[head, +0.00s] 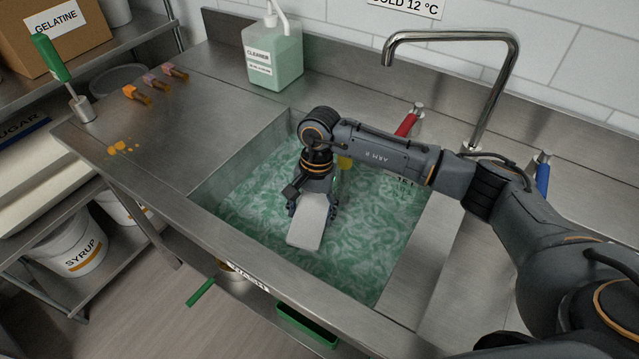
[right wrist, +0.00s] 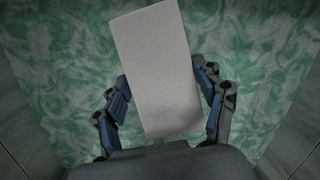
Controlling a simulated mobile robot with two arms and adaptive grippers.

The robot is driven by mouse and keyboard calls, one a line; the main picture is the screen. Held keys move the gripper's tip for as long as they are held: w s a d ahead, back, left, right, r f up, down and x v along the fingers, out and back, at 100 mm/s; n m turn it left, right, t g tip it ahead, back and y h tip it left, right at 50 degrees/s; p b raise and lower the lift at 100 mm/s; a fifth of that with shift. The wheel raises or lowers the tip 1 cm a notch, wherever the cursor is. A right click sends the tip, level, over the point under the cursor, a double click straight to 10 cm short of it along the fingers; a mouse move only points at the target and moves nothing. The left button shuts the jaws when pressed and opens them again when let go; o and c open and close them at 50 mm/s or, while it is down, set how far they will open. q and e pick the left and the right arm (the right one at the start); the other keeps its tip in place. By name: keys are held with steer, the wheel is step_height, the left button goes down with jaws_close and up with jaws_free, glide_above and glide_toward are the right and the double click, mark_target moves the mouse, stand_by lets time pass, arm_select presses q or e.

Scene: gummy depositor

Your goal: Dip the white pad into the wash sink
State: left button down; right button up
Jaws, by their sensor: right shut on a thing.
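The wash sink (head: 240,185) is filled with swirly green-white liquid, which also fills the background of the right wrist view (right wrist: 55,75). My right gripper (head: 312,207) is over the sink basin, pointing down. It is shut on the white pad (head: 308,226), a pale flat block that shows between the fingers in the right wrist view (right wrist: 158,65). I cannot tell whether the pad touches the liquid. My left gripper is not in view.
A cleaner bottle (head: 272,58) stands behind the sink. A curved tap (head: 497,85), a red handle (head: 408,122) and a blue handle (head: 542,175) are at the back right.

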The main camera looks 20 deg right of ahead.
steer(key=shift+s+a+r+p, duration=0.1)
steer(key=shift+s+r+p, duration=0.1)
steer(key=shift+r+p, duration=0.65)
steer(key=shift+s+a+r+p, duration=0.1)
steer(key=shift+s+r+p, duration=0.2)
steer(key=shift+r, duration=0.95)
steer(key=shift+s+a+r+p, duration=0.15)
steer(key=shift+r+p, duration=0.45)
steer(key=shift+r, duration=0.45)
step_height(320, 180, up, 7)
steer(key=s+p, duration=0.1)
steer(key=p, duration=0.2)
steer(key=shift+s+a, duration=0.3)
steer(key=shift+s, duration=0.1)
steer(key=shift+r+p, duration=0.85)
steer(key=shift+r, duration=1.6)
